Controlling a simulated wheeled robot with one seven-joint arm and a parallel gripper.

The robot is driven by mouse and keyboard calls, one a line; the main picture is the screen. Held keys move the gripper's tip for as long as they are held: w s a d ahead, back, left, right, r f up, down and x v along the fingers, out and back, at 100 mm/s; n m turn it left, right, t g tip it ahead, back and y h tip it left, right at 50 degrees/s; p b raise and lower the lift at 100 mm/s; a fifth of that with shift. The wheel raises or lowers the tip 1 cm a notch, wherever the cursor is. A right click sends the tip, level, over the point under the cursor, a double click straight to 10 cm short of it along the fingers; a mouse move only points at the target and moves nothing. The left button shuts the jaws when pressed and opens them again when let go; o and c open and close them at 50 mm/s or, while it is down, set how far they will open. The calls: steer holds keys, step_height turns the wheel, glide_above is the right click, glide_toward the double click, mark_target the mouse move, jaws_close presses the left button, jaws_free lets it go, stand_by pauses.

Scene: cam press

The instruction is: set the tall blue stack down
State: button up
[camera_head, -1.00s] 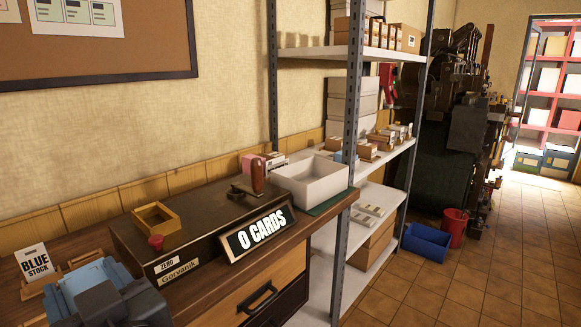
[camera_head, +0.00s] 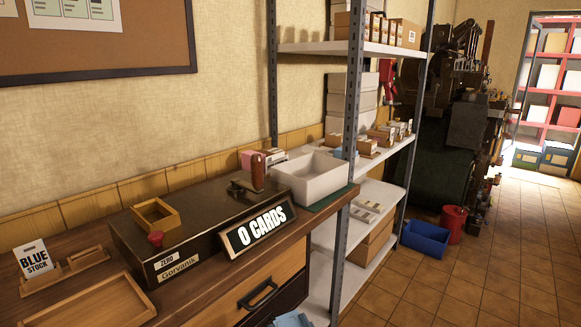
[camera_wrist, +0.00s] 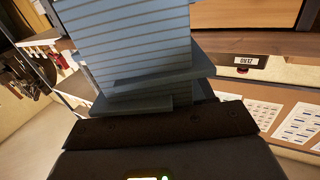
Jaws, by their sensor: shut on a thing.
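The tall blue stack (camera_wrist: 125,35) fills the upper middle of the wrist view, its layers showing as many thin lines. My gripper (camera_wrist: 150,88) is shut on it, with its dark fingers against the lower part of the stack. In the head view only a small blue piece of the stack (camera_head: 293,319) shows at the bottom edge, in front of the counter's drawers. The rest of the stack and my gripper are out of that view. I cannot tell what lies directly under the stack.
An empty wooden tray (camera_head: 88,306) lies on the counter at lower left, by a "BLUE STOCK" card (camera_head: 34,260). A dark machine (camera_head: 185,247) with an "0 CARDS" sign (camera_head: 258,231) and a white box (camera_head: 309,177) stand on the counter. A metal shelf post (camera_head: 350,130) rises to the right.

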steer(key=s+d+f+m+h, duration=0.2)
steer(key=s+d+f+h, duration=0.1)
steer(key=d+f, duration=0.4)
steer(key=s+d+f+m+t+h, duration=0.1)
steer(key=s+d+f+h, duration=0.3)
steer(key=d+f, duration=0.4)
steer(key=d+m, duration=0.1)
steer(key=d, duration=0.5)
steer(key=shift+s+d+f+m, duration=0.25)
steer(key=shift+m, duration=0.05)
